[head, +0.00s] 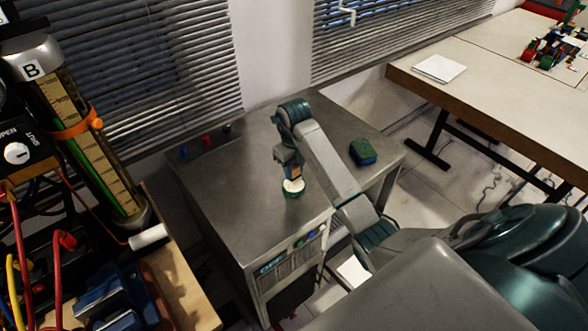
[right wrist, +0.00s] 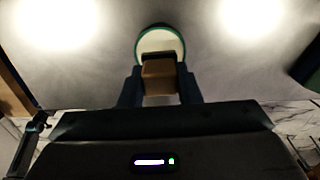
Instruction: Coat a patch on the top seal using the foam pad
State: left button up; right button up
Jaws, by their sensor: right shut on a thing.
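My right gripper (head: 292,168) is shut on the foam pad, a small tan block (right wrist: 159,77) held between the fingers. The pad's lower end is at a round dish with a green rim and pale contents (head: 293,189), on the grey cabinet top. The dish also shows in the right wrist view (right wrist: 160,35), just beyond the pad. I cannot tell whether pad and contents touch. At the left stands the gauge tube marked B (head: 92,155), with green fluid, an orange clamp and a grey cap (head: 32,57) at its upper end. My left gripper is not seen.
The grey cabinet (head: 225,205) bears a green and blue sponge (head: 363,152) at right and small coloured knobs at its back left. Cables and a black box (head: 18,150) crowd the left side. A wooden table (head: 480,85) stands at the right.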

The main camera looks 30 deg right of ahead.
aim_at(295, 167)
jog(key=shift+r+p, duration=1.65)
jog(key=shift+r, duration=0.5)
jog(key=shift+f, duration=0.1)
jog(key=shift+s, duration=0.1)
